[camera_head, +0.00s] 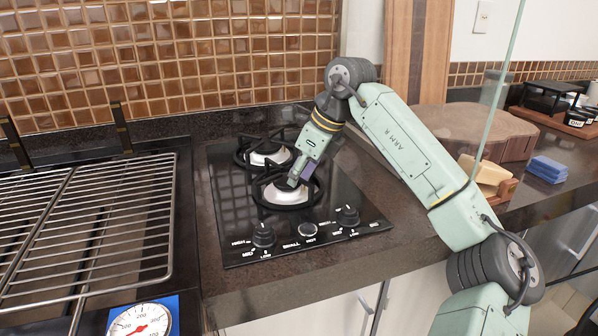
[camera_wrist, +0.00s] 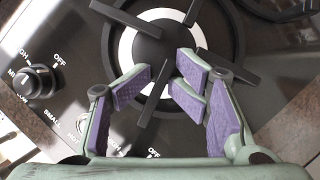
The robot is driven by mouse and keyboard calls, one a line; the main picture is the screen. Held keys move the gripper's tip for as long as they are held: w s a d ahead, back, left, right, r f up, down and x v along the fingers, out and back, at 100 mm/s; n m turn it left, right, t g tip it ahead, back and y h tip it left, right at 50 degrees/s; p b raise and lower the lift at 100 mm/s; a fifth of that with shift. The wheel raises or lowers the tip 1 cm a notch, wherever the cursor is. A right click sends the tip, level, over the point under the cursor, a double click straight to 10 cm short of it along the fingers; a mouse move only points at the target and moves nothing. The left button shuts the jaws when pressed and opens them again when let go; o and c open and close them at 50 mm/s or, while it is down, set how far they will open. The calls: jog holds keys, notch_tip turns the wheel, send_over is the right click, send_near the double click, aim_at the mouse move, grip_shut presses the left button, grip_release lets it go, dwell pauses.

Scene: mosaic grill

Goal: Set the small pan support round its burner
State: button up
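The small pan support (camera_head: 257,196) is a black ring with prongs at the front burner (camera_head: 288,193), which has a pale round base and a dark cap. In the wrist view the support (camera_wrist: 109,50) encircles the burner's pale disc (camera_wrist: 126,50), which looks off-centre towards the left inside the ring. I cannot tell whether the ring rests flat on the hob. My gripper (camera_head: 299,175) is low over this burner. In the wrist view my gripper (camera_wrist: 163,88) has its purple-padded fingers apart on either side of one prong, with gaps showing.
The black glass hob (camera_head: 225,215) has knobs (camera_head: 263,235) along its front. A second pan support (camera_head: 240,158) sits round the rear burner (camera_head: 268,157). A wire grill (camera_head: 90,230) with a dial gauge (camera_head: 140,322) lies left. A wooden block (camera_head: 465,130) and blue sponges (camera_head: 547,168) are right.

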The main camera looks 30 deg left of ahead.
jog(key=shift+d+f, duration=0.1)
jog(key=shift+f, duration=0.5)
jog(key=shift+r, duration=0.15)
jog(key=v, duration=1.3)
jog(key=shift+a+r, duration=0.25)
jog(key=shift+a, duration=0.1)
jog(key=shift+w, duration=0.15)
